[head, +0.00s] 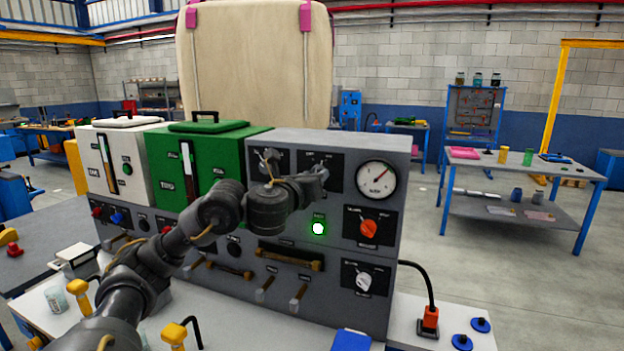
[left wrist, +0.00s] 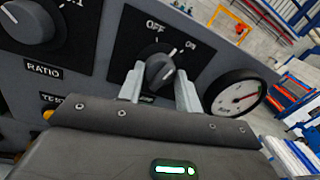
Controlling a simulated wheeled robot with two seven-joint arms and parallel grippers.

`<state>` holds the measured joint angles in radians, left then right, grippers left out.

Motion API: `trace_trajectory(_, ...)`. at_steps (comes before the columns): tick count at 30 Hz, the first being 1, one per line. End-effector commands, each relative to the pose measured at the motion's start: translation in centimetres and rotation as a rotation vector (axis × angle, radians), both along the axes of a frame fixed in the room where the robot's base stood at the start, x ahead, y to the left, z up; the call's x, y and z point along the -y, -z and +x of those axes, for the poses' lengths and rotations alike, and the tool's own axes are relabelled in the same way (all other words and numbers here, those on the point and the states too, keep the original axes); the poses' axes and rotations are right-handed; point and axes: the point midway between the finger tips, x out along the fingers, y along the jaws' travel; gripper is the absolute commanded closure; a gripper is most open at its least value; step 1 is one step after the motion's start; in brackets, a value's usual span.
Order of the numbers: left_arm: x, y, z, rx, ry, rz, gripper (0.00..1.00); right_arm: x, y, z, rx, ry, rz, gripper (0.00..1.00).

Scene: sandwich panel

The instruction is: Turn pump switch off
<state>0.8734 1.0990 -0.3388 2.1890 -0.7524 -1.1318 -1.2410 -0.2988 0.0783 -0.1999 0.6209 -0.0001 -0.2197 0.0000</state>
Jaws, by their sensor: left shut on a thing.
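A dark rotary switch (left wrist: 160,72) with a white pointer line sits on a black plate marked OFF and ON in the left wrist view. Its pointer leans up and right, toward the ON mark. The label under it is mostly hidden. My left gripper (left wrist: 160,88) is shut on this switch, one finger on each side. In the head view my left gripper (head: 318,176) is at the upper part of the grey control panel (head: 402,160), left of the gauge, and covers the switch. My right gripper is not in view.
A round gauge (head: 376,180) is right of the switch, with an orange knob (head: 368,228) and a white-faced knob (head: 363,280) below it. A green lamp (head: 318,228) glows under my gripper. A green box (head: 205,150) stands to the left. My arm crosses the panel's front.

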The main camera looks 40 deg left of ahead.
Motion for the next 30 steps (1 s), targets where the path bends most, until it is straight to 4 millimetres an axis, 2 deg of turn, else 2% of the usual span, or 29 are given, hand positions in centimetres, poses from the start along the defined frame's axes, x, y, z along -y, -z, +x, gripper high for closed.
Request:
trace_trajectory(18, 0.09, 0.18, 0.04, 0.183, 0.001, -0.527, 0.88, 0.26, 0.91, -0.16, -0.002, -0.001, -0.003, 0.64)
trace_trajectory(30, 0.14, 0.16, 0.06, 0.251, 0.001, -0.72, 0.88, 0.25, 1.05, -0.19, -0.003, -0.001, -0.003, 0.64)
